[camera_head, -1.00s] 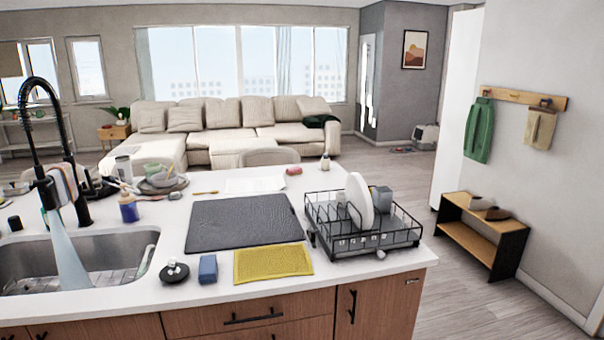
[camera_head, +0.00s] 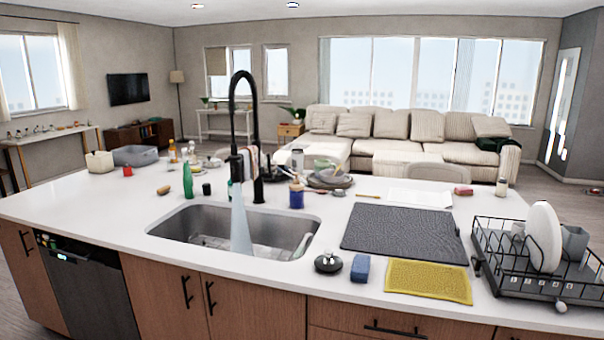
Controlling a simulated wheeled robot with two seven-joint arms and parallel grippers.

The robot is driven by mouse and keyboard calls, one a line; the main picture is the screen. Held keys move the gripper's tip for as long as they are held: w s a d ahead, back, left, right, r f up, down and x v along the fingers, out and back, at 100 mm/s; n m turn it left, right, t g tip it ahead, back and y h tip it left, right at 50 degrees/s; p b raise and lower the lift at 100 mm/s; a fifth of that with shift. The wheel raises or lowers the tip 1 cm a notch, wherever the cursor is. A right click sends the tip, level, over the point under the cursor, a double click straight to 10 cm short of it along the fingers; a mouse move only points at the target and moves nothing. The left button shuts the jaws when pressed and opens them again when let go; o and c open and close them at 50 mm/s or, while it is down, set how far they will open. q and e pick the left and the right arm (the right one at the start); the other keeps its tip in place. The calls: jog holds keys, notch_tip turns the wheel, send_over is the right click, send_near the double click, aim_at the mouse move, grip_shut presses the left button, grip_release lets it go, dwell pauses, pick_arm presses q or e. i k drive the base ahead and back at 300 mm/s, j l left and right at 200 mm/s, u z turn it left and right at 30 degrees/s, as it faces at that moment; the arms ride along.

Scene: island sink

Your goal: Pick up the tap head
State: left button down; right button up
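The black tap (camera_head: 257,130) rises behind the sink in a tall spring arch. Its tap head (camera_head: 235,165) hangs at the left end of the arch, over the sink, pointing down. A pale blue stream of water (camera_head: 241,225) runs from it into the steel sink (camera_head: 190,222). A cloth hangs by the tap, close to the tap head. Neither of my grippers shows in the head view, so their state and place cannot be seen.
A dark drying mat (camera_head: 402,232), a yellow cloth (camera_head: 429,281), a blue sponge (camera_head: 360,269) and a dish rack (camera_head: 545,275) lie right of the sink. A green bottle (camera_head: 188,181) stands left. The counter's left front (camera_head: 90,212) is clear.

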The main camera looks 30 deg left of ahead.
aim_at(235, 177)
jog(key=i+j+u, duration=0.15)
jog(key=u, duration=0.9)
jog(key=i+u, duration=0.4)
jog(key=i+l+u, duration=0.2)
jog(key=i+u, duration=0.2)
jog(key=i, duration=0.15)
jog(key=i+l, duration=0.2)
jog(key=i, duration=0.2)
jog(key=i+l+u, duration=0.1)
jog(key=i, duration=0.35)
jog(key=l, duration=0.1)
